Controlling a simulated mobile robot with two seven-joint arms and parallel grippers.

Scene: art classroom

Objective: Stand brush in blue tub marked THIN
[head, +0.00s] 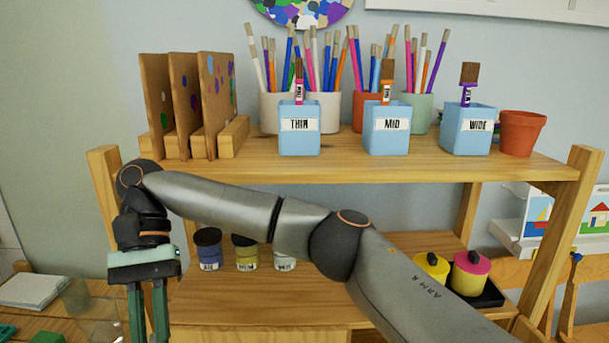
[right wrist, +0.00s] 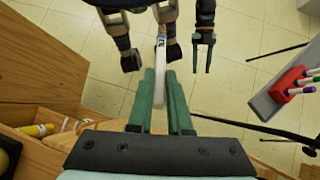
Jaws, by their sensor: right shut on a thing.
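The blue tub marked THIN (head: 299,139) stands on the upper shelf, with a pink-handled brush (head: 299,83) upright in it. My right gripper (head: 147,325) points down at the lower left, left of and below the tub; its tips are cut off by the frame. In the right wrist view, my right gripper (right wrist: 160,76) is shut on a pale-handled brush (right wrist: 161,60). The held brush does not show in the head view. My left gripper (right wrist: 203,58) shows at the top of the right wrist view, its fingers apart and empty.
Blue tubs marked MID (head: 387,143) and WIDE (head: 466,140) stand right of THIN, each holding a brush. Full brush pots stand behind. Wooden boards (head: 157,95) stand at left, a terracotta pot (head: 520,133) at right. Paint jars (head: 208,251) stand below. My right arm crosses before the shelves.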

